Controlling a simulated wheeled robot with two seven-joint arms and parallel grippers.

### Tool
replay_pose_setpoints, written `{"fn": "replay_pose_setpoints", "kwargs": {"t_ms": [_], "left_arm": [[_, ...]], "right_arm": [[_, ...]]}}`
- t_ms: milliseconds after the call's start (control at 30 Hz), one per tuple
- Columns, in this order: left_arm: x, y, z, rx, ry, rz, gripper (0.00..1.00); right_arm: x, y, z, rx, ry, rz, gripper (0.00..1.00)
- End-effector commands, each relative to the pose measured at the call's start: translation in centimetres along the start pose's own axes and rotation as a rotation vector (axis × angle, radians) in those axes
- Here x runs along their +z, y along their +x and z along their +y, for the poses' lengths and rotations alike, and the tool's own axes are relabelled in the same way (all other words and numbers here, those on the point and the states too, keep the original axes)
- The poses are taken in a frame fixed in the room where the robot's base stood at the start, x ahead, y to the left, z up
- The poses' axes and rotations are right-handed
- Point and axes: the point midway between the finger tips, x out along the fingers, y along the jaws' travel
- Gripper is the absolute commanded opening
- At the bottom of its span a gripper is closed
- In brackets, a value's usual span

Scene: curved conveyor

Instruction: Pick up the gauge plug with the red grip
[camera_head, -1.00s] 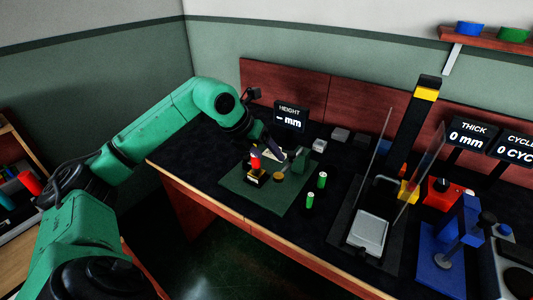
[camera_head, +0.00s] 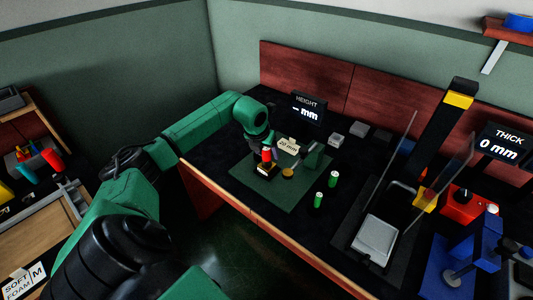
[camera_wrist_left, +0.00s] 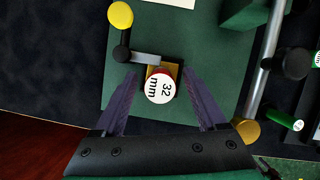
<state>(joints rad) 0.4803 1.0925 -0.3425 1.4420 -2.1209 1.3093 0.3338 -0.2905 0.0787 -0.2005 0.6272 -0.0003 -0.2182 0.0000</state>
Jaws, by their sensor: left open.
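My left gripper (camera_wrist_left: 159,78) is open, with one finger on each side of the plug. A gap shows between each finger and the plug's top. In the head view my left gripper (camera_head: 264,146) is at the plug and partly hidden by the wrist. My right gripper is in neither view.
Two green-grip plugs (camera_head: 333,179) (camera_head: 318,201) stand right of the mat. A dark arm with a yellow knob (camera_wrist_left: 120,14) and a grey bar lies close to the plug. A "20 mm" card (camera_head: 288,145) is behind. A scale (camera_head: 376,240) stands to the right.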

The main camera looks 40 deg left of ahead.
Motion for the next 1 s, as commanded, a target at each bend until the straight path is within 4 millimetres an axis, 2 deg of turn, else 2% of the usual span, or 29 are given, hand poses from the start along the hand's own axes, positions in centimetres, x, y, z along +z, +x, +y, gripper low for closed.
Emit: {"fn": "replay_pose_setpoints", "kwargs": {"t_ms": [167, 200, 267, 300, 400, 767, 867, 1000], "left_arm": [[0.0, 0.2, 0.0, 0.000, 0.001, 0.000, 0.74], [0.0, 0.2, 0.0, 0.000, 0.001, 0.000, 0.70], [0.0, 0.2, 0.0, 0.000, 0.001, 0.000, 0.47], [0.0, 0.2, 0.0, 0.000, 0.001, 0.000, 0.32], [0.0, 0.2, 0.0, 0.000, 0.001, 0.000, 0.00], [0.2, -0.2, 0.0, -0.001, 0.000, -0.003, 0.00], [0.6, -1.1, 0.0, 0.000, 0.000, -0.004, 0.00], [1.9, -4.0, -0.1, -0.002, 0.000, -0.010, 0.00]], "right_arm": [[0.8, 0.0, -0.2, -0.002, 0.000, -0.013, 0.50], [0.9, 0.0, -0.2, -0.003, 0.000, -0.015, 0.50], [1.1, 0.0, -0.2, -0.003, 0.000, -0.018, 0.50], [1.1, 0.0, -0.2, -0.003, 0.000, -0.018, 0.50], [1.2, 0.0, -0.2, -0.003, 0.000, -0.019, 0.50], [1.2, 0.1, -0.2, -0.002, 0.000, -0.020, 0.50], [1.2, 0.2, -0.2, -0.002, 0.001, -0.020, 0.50], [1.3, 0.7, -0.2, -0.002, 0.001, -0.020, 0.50]]}}
